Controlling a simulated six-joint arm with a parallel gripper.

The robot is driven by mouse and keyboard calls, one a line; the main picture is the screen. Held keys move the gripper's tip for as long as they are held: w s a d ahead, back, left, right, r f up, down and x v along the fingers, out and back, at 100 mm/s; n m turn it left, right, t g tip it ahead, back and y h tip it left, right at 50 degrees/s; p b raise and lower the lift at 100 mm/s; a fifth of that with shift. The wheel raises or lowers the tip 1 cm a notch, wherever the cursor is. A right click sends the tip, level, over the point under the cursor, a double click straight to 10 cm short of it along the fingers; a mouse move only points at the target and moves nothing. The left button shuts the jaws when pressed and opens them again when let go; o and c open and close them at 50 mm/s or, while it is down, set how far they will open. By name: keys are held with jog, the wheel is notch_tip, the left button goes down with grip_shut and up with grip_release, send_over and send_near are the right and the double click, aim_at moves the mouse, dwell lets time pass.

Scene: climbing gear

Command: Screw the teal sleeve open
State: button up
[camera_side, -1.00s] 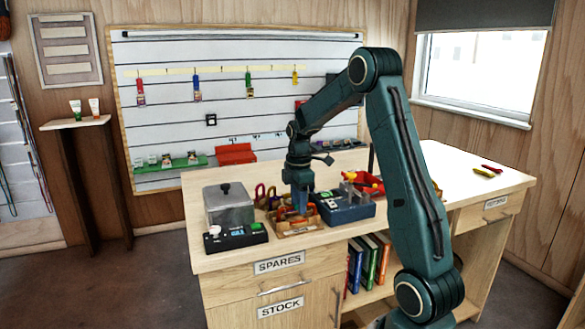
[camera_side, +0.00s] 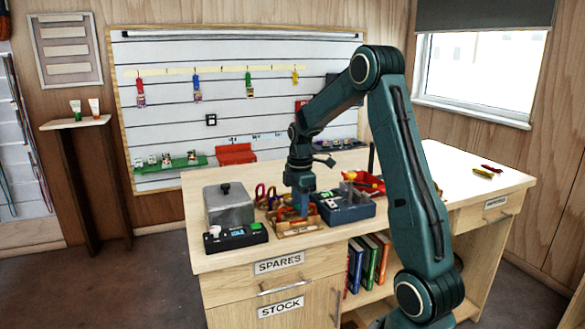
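My gripper (camera_side: 301,208) points straight down over a small wooden tray (camera_side: 297,230) on the bench top. Its fingertips are down among orange and brown items in the tray, too small to tell apart. I cannot make out a teal sleeve; it may be hidden by the gripper or the tray's contents. Whether the fingers are open or shut on something does not show. Purple and orange carabiner-like loops (camera_side: 263,196) stand just left of the gripper.
A grey lidded box (camera_side: 229,206) and a black device (camera_side: 235,237) stand left of the tray. The bench's right side (camera_side: 465,172) is mostly clear.

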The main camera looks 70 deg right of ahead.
jog(key=shift+f, duration=1.3)
jog(key=shift+w+d, duration=0.5)
jog(key=shift+r, duration=0.1)
dwell(0.3)
jog(key=shift+r, duration=1.35)
jog(key=shift+s+a, duration=0.2)
jog(key=shift+a, duration=0.15)
jog(key=shift+s+a, duration=0.25)
jog(key=shift+f, duration=1.45)
dwell(0.4)
